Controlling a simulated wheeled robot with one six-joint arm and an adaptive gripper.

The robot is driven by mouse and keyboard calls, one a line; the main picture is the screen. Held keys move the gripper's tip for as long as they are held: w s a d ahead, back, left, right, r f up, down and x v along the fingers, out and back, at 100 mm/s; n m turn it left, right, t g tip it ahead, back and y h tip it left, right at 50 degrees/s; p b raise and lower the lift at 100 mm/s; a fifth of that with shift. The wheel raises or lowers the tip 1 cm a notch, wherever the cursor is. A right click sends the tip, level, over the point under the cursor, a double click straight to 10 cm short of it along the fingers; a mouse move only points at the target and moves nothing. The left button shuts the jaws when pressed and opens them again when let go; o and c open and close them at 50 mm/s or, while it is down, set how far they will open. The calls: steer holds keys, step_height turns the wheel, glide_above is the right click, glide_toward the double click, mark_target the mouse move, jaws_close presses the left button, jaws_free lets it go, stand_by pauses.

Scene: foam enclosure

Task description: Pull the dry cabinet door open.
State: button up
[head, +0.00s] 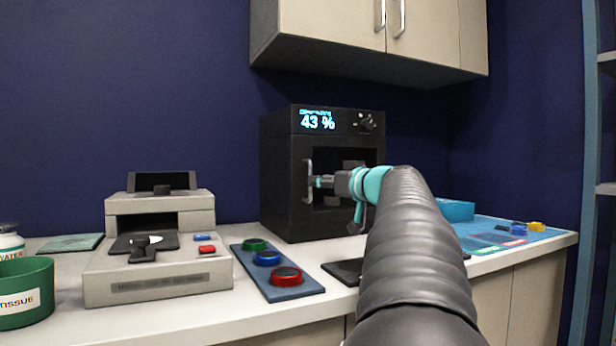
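The dry cabinet (285,155) is a black box on the counter, with a lit display reading 43 % and a knob on its top panel. Its door (345,217) has a dark window with grey shapes behind it and looks flush with the cabinet front. A vertical metal handle (308,195) is on the door's left side. My gripper (319,182) reaches in from the right, with its fingertips at the handle's middle. The fingers are small and seen nearly edge-on, so I cannot tell whether they are closed around the handle. My arm hides the cabinet's lower right.
A beige device (160,285) and a blue panel with green, blue and red buttons (268,258) stand to the left. A green tissue bin (28,295) is at far left. A blue mat (545,237) with small items lies right. Wall cupboards (330,30) hang above.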

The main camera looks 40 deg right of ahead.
mark_target(310, 196)
steer(key=shift+w+d+p, duration=0.15)
steer(key=shift+w+p, duration=0.45)
steer(key=shift+w, duration=2.1)
steer(key=shift+c, duration=0.2)
jaws_close()
